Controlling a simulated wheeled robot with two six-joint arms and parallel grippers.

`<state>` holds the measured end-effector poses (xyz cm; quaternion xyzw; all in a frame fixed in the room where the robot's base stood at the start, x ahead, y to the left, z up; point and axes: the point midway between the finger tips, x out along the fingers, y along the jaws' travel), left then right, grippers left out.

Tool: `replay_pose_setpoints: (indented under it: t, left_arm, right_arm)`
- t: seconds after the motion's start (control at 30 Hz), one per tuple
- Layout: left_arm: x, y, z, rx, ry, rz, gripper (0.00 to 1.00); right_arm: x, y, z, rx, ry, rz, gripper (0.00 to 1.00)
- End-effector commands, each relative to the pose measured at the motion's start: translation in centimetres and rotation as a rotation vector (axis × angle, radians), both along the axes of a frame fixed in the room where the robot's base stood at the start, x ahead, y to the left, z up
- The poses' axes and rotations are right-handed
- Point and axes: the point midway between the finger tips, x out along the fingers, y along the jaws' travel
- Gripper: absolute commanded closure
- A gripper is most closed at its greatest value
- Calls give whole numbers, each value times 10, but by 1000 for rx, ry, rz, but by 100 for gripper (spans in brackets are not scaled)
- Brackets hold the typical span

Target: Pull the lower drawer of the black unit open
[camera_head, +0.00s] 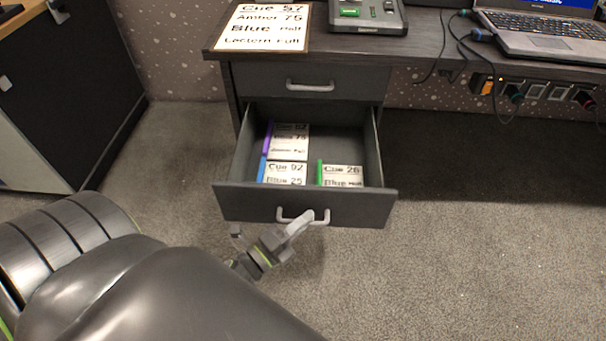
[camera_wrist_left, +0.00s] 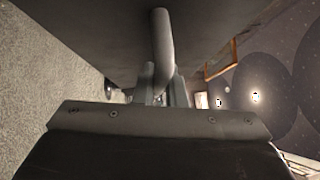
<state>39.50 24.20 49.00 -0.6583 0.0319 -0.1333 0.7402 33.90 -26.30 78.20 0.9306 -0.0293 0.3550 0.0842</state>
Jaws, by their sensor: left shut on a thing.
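The black unit (camera_head: 312,84) has two drawers under the desk top. Its lower drawer (camera_head: 247,206) is pulled well out, and I see into it from above. The upper drawer (camera_head: 260,80) is shut. My left gripper (camera_head: 303,222) is at the front of the lower drawer, shut on its pale bar handle (camera_head: 322,216). In the left wrist view, the handle (camera_wrist_left: 162,40) runs down between the fingers, close to the dark drawer front (camera_wrist_left: 100,30). The right gripper is not in view.
Printed cue cards (camera_head: 290,140) with coloured edges lie in the drawer. A cue sheet (camera_head: 265,27), a fader console (camera_head: 367,14) and a laptop (camera_head: 545,25) stand on the desk top (camera_head: 430,55). Cables hang at the right. The carpet (camera_head: 480,240) in front is clear.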

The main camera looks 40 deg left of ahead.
Motion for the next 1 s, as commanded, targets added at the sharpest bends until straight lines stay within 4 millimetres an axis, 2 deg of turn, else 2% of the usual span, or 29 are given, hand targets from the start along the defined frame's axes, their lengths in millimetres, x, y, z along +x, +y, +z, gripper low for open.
replay_pose_setpoints:
  t: [0.1, 0.13, 0.3, 0.77, 0.87, 1.0]
  left_arm:
    - [0, 0, -1, 0, 2, 0, 100]
    - [0, 0, -1, 0, 2, 0, 88]
    - [0, 0, -1, 0, 2, 0, 68]
    - [-2, 1, -1, 0, 1, 0, 68]
    - [-11, 3, -3, 2, 4, 1, 68]
    - [-36, 9, -7, 1, 7, 1, 68]
  right_arm:
    - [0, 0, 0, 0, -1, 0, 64]
    - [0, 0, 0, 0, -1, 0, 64]
    - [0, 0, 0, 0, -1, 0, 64]
    - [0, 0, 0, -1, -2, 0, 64]
    - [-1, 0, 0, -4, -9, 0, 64]
    - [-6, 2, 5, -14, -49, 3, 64]
